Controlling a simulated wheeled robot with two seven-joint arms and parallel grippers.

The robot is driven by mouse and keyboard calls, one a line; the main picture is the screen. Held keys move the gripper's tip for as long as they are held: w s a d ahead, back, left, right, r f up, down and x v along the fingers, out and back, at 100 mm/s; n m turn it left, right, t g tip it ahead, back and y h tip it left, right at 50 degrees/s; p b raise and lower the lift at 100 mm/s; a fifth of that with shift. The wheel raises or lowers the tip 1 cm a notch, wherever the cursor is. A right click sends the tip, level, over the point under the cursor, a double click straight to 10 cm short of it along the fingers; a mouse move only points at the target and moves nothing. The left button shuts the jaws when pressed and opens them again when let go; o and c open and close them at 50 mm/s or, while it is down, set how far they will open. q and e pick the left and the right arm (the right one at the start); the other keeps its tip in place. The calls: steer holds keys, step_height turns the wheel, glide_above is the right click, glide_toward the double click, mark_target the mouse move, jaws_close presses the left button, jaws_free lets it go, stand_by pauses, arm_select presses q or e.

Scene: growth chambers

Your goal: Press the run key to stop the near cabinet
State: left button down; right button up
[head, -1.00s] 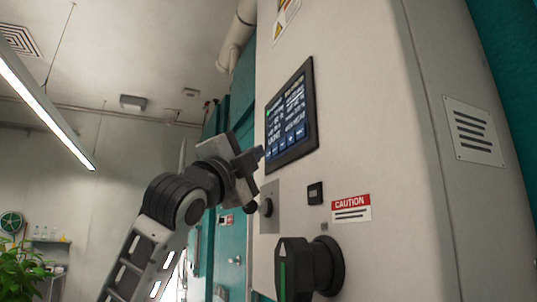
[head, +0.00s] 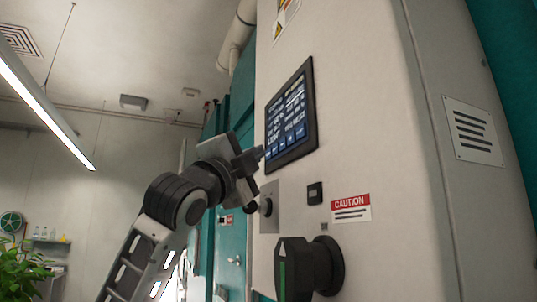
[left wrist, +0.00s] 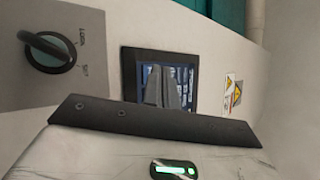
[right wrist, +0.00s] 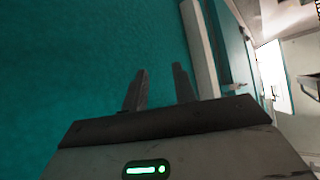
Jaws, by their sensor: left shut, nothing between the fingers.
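The near cabinet (head: 375,110) is a tall off-white panel with a dark-framed touch screen (head: 291,118). The screen shows small white text and a row of blue keys along its bottom; I cannot read which is the run key. My left gripper (head: 259,156) is shut and empty, its tips at the screen's lower left edge. In the left wrist view its fingers (left wrist: 166,76) stand in front of the screen (left wrist: 188,72) and hide its middle. I cannot tell whether they touch it. My right gripper (right wrist: 157,68) is open and empty, facing a teal surface.
Below the screen are a rotary knob (head: 266,207), a small black switch (head: 315,193), a red caution label (head: 351,207) and a large black handle (head: 306,268) that sticks out. A teal door (head: 231,262) stands behind on the left.

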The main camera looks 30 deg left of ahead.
arm_select(q)
steer(key=shift+s+a, duration=0.3)
steer(key=shift+s, duration=0.05)
steer(key=s+a, duration=0.3)
steer(key=shift+s+a, duration=0.1)
steer(key=shift+s, duration=0.3)
stand_by(0.8)
